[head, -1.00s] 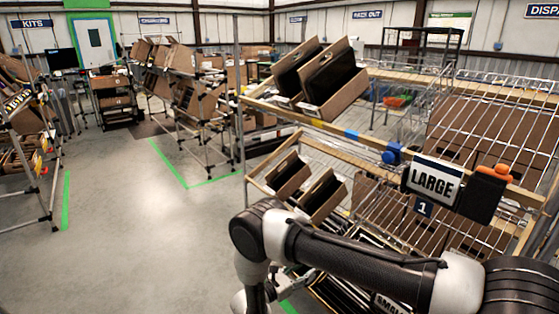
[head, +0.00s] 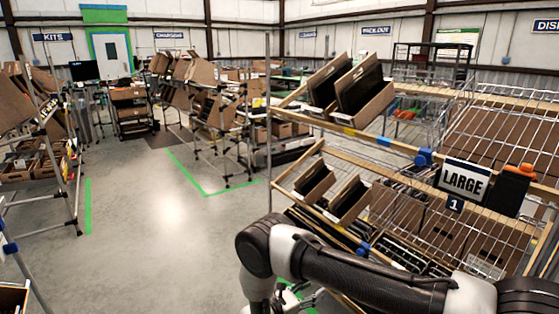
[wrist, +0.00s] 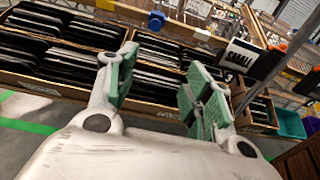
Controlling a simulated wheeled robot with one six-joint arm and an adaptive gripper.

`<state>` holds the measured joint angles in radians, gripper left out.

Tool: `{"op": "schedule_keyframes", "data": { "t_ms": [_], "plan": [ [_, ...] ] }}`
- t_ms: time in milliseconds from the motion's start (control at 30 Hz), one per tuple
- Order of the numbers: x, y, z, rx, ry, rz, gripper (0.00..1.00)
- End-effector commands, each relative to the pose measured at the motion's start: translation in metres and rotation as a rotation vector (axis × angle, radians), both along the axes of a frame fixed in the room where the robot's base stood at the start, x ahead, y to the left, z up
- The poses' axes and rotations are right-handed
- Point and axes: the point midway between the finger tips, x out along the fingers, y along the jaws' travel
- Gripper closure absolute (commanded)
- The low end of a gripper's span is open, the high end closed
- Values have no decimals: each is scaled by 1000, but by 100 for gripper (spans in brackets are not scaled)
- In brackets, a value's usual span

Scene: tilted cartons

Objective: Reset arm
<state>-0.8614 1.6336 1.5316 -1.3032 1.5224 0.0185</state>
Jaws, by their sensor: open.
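My gripper (wrist: 160,92) shows in the wrist view with its two green-padded fingers spread apart. It is open, and nothing is between the fingers. Beyond it are cartons (wrist: 60,83) packed with dark flat items on a low shelf. In the head view my arm reaches across the lower right in front of the rack, bent at the elbow. The gripper is mostly hidden below the frame there.
A rack with tilted cartons (head: 372,103) and a LARGE sign (head: 464,179) stands close on the right. A SMALL sign (wrist: 243,59) shows in the wrist view. Another rack (head: 58,150) stands at left. The grey floor (head: 165,235) between them is clear.

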Motion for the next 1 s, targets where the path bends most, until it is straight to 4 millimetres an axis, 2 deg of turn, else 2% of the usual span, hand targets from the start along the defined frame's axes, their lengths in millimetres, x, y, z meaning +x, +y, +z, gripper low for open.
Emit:
{"op": "schedule_keyframes", "data": {
  "t_ms": [333,467,667,767,867,1000],
  "plan": [
    [-42,-44,-15,14,80,-146,49],
    [-64,-61,3,61,101,-268,49],
    [-79,-74,48,166,90,-442,49],
    [-85,-80,77,237,72,-542,49],
    [-91,-87,116,334,42,-657,49],
    [-104,-100,180,507,-22,-844,49]
  ]
}}
